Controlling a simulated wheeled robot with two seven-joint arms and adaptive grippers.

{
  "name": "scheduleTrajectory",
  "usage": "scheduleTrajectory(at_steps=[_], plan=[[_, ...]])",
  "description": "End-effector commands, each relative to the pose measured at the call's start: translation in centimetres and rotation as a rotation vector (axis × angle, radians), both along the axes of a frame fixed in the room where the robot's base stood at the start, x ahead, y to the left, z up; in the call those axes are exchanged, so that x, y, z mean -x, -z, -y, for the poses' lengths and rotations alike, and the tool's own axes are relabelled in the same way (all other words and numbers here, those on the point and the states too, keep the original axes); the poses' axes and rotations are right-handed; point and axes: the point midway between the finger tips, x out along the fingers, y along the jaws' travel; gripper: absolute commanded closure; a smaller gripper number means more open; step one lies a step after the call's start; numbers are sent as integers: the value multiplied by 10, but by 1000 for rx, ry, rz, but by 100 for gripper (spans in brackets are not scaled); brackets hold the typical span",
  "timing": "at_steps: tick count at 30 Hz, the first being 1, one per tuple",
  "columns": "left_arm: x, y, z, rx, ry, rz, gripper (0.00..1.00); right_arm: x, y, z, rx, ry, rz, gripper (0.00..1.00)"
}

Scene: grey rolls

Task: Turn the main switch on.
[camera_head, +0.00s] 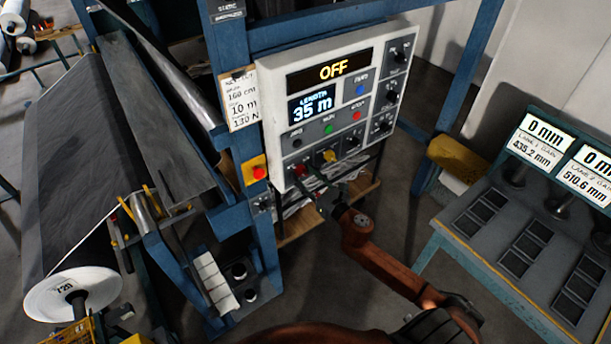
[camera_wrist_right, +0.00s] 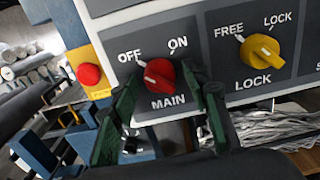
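The red main switch knob (camera_wrist_right: 158,77) is on the grey control panel, under the labels OFF and ON and above the label MAIN. Its white mark points up left toward OFF. The panel's top display (camera_head: 331,69) reads OFF. My right gripper (camera_head: 312,186) is at the panel's lower left edge. In the right wrist view its green fingers (camera_wrist_right: 163,75) stand on either side of the red knob, with narrow gaps seeming to show; contact is hard to judge. My left gripper is not in view.
A yellow lock knob (camera_wrist_right: 262,51) is close to the right of the red one. A red button on a yellow plate (camera_head: 256,170) is on the blue frame to the left. A table with length displays (camera_head: 468,240) stands at the right.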

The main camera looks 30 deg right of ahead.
Motion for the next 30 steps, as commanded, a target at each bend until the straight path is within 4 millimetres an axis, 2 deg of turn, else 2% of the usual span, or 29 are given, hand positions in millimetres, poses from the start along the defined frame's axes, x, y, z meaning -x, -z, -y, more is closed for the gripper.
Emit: scheduleTrajectory(at_steps=[2,16,23,30], plan=[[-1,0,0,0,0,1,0,0,0,0,0,0,0,65],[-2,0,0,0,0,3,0,0,0,0,0,0,0,97],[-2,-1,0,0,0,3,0,0,0,0,-17,0,-1,97],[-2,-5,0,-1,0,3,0,0,-1,0,-119,0,-9,97]])
